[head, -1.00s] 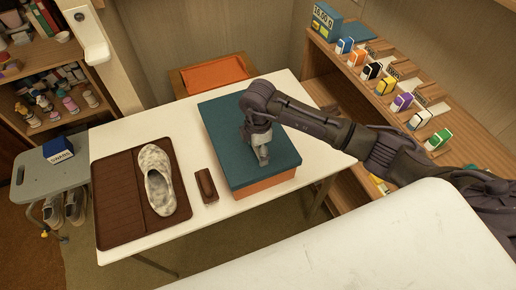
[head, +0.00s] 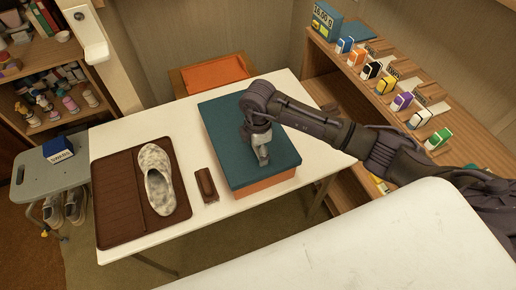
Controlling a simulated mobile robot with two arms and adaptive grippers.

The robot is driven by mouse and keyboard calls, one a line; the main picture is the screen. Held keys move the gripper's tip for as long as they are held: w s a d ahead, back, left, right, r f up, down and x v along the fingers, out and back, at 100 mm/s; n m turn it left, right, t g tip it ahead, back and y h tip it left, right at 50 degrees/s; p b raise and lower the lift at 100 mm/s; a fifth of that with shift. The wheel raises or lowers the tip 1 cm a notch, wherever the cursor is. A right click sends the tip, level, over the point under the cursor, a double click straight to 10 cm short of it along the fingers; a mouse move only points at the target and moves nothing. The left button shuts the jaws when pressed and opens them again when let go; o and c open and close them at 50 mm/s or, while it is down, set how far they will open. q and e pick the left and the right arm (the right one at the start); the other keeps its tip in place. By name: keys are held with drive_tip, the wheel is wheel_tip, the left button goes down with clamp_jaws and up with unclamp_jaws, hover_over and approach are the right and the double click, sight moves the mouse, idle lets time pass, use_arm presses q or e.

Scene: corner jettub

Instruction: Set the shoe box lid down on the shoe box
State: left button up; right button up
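The teal shoe box lid (head: 226,124) lies over the orange shoe box (head: 262,186) on the white table. The lid looks level, and a strip of the orange box wall shows below its front edge. I cannot tell whether the lid rests fully on the rim. My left gripper is not in view.
A brown tray (head: 115,200) with a pale mottled shoe (head: 158,180) lies left of the box. A brown brush-like block (head: 206,185) sits between them. An orange-topped stool or box (head: 214,73) stands behind the table. Shelves with small coloured boxes (head: 386,86) are at right.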

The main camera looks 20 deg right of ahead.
drive_tip(key=o, duration=0.5)
wheel_tip(320, 180, up, 12)
drive_tip(key=shift+f, duration=0.1)
idle(0.4)
idle(0.3)
